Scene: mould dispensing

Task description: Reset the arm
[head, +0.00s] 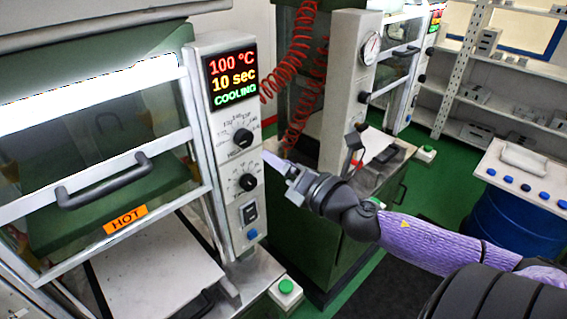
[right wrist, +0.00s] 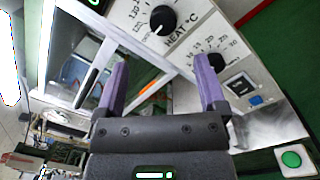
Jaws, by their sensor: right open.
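My right arm (head: 430,243) comes in from the right in the head view. My right gripper (head: 275,165) is just right of the machine's control panel (head: 225,150), near its dials. In the right wrist view the two purple fingers of the right gripper (right wrist: 162,85) are spread apart with nothing between them. The heat dial (right wrist: 163,20), a second dial (right wrist: 209,62) and the switch (right wrist: 240,86) show beyond the fingers. The panel display (head: 232,77) reads 100 °C, 10 sec, COOLING. My left gripper is not in view.
The machine's door handle (head: 104,181) and orange HOT label (head: 126,219) are at the left. A green button (head: 286,286) sits on the bench's front corner. A second machine (head: 350,80) stands behind. A blue drum (head: 515,225) and shelves (head: 500,85) are at the right.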

